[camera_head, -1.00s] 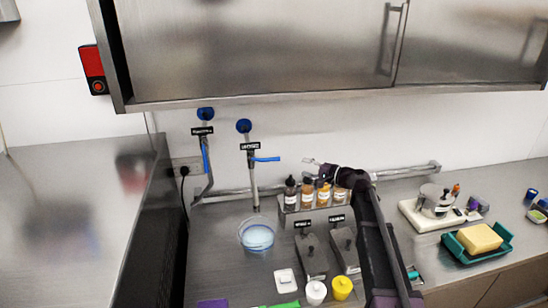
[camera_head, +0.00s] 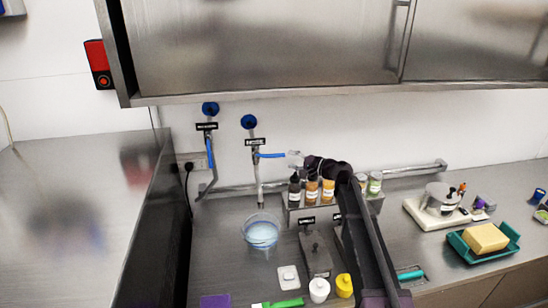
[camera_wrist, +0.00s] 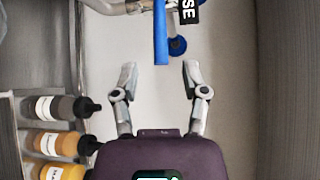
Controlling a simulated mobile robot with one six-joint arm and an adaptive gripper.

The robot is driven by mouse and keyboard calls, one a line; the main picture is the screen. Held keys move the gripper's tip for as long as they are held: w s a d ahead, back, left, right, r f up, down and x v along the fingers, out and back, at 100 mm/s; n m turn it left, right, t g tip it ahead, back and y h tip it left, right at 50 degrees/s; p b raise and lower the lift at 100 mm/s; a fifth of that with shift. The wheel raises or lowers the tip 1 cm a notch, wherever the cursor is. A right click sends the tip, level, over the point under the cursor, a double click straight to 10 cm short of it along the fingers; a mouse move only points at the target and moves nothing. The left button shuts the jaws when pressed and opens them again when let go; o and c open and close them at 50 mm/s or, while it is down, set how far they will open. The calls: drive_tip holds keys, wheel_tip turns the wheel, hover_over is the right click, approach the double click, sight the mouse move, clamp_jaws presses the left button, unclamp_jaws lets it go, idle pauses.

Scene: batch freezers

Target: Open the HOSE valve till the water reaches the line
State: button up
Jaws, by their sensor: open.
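The HOSE valve's blue handle (camera_head: 270,155) sticks out level to the right from its pipe, below a black label (camera_head: 255,142). In the wrist view the handle (camera_wrist: 160,38) points at my gripper, beside a label (camera_wrist: 188,10) ending in "SE". My gripper (camera_head: 293,158) is at the handle's free end; in the wrist view its open fingers (camera_wrist: 160,78) stand one on each side of the handle's line, with the tip just ahead of them. A clear tub (camera_head: 248,231) of pale bluish water stands under the pipe. Its fill line is too small to tell.
A second tap (camera_head: 210,152) with a hanging blue handle is to the left. Several bottles (camera_head: 312,190) stand in a rack just below my gripper. A steel cabinet (camera_head: 260,50) hangs above.

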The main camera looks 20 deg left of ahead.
sight(280, 156)
drive_tip(key=x, duration=0.6)
drive_tip(key=shift+w+a, duration=0.1)
drive_tip(key=shift+a, duration=0.2)
clamp_jaws()
